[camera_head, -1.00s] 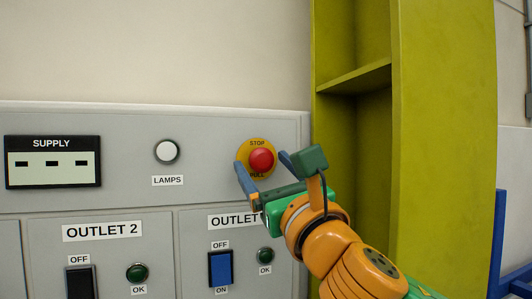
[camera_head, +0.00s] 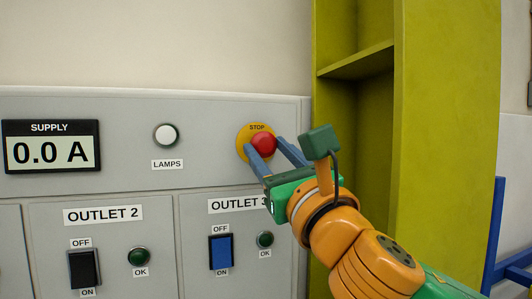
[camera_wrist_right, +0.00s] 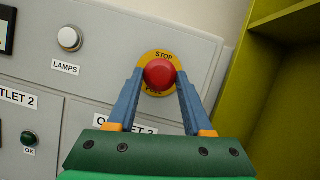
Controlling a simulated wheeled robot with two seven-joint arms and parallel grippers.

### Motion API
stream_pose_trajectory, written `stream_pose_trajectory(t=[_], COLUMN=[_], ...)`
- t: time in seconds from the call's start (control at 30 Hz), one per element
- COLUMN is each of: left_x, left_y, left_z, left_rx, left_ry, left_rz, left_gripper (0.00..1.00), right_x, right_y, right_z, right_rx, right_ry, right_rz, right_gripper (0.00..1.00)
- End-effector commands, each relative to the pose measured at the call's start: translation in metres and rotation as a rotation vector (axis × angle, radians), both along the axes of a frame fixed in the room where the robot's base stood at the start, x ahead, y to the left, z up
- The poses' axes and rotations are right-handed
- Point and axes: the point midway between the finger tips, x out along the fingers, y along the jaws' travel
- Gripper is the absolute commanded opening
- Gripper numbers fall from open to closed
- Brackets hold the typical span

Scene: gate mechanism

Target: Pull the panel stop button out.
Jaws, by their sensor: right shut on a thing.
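The red stop button (camera_head: 264,143) sits on a round yellow plate (camera_head: 242,139) marked STOP, at the upper right of the grey panel. My right gripper (camera_head: 268,147) has its blue fingers on either side of the button, shut on it. In the right wrist view the button (camera_wrist_right: 159,75) shows between the fingertips (camera_wrist_right: 159,78). The lower part of the plate is partly hidden by the fingers in the head view. My left gripper is not in view.
A supply display (camera_head: 52,147) reads 0.0 A. A lamps button (camera_head: 166,134), a black outlet 2 switch (camera_head: 84,269) and a blue outlet 3 switch (camera_head: 221,252) are on the panel. An olive-green shelf (camera_head: 440,130) stands close on the right.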

Motion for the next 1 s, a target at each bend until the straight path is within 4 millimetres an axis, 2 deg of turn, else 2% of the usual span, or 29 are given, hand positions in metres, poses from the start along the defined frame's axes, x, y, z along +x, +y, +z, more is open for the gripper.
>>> stream_pose_trajectory(t=[0.17, 0.2, 0.27, 0.3, 0.6, 0.8, 1.0], left_x=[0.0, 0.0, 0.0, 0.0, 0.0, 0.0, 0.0], left_y=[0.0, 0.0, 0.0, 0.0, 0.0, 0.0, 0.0], left_z=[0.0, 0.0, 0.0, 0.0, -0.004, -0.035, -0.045], left_rx=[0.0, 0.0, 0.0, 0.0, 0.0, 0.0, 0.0], left_ry=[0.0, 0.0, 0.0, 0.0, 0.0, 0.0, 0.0], left_rz=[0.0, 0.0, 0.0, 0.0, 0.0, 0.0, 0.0], left_gripper=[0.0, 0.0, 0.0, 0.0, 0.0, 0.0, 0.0], right_x=[0.001, 0.0, 0.001, 0.001, -0.002, -0.038, -0.06], right_y=[0.001, 0.001, 0.001, 0.001, -0.001, -0.015, -0.025], right_z=[-0.002, -0.002, -0.002, -0.001, -0.004, -0.024, -0.029], right_rx=[-0.002, -0.002, -0.002, -0.002, -0.001, -0.001, -0.001], right_ry=[0.003, 0.003, 0.003, 0.003, 0.001, -0.004, 0.0], right_rz=[0.002, 0.002, 0.002, 0.002, 0.002, 0.002, 0.001], right_gripper=[0.0, 0.61, 0.77, 0.81, 0.81, 0.81, 0.81])
